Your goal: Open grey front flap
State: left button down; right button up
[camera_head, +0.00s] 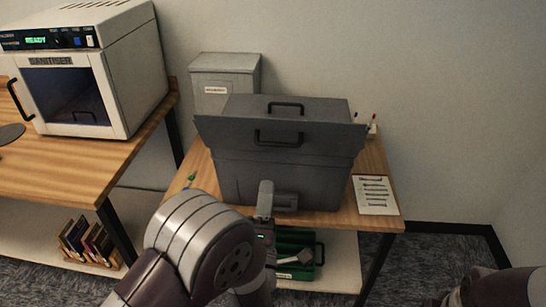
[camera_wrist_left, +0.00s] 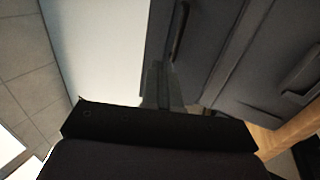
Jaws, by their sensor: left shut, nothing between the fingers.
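The grey bin stands on the small wooden table (camera_head: 384,165). Its grey front flap (camera_head: 225,133) is the wide upper front panel with a black handle (camera_head: 278,138). The flap's top edge juts past the bin's sides, so it looks leaned outward; I cannot tell how far. A grey top lid (camera_head: 325,107) with another black handle (camera_head: 286,105) lies behind it. My left gripper (camera_head: 266,187) is shut and empty, in front of the bin's lower front, below the flap handle. In the left wrist view its fingertips (camera_wrist_left: 160,68) point toward the grey bin. My right gripper is out of view.
A white steriliser (camera_head: 130,75) stands on the left bench. A smaller grey box (camera_head: 240,68) is behind the bin. A printed sheet (camera_head: 375,194) lies at the table's right. A green tray (camera_head: 300,250) sits on the shelf below. Part of my right arm shows lower right.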

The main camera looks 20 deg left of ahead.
aim_at(274, 126)
pick_arm(q)
jog(key=p+x, duration=0.2)
jog(key=x, duration=0.9)
jog(key=shift+w+a+r+p, duration=0.1)
jog(key=shift+w+r+p, duration=0.15)
jog(key=shift+p, duration=0.1)
jog(key=shift+w+a+r, duration=0.1)
jog(key=shift+w+a, duration=0.05)
jog(key=shift+w, duration=0.5)
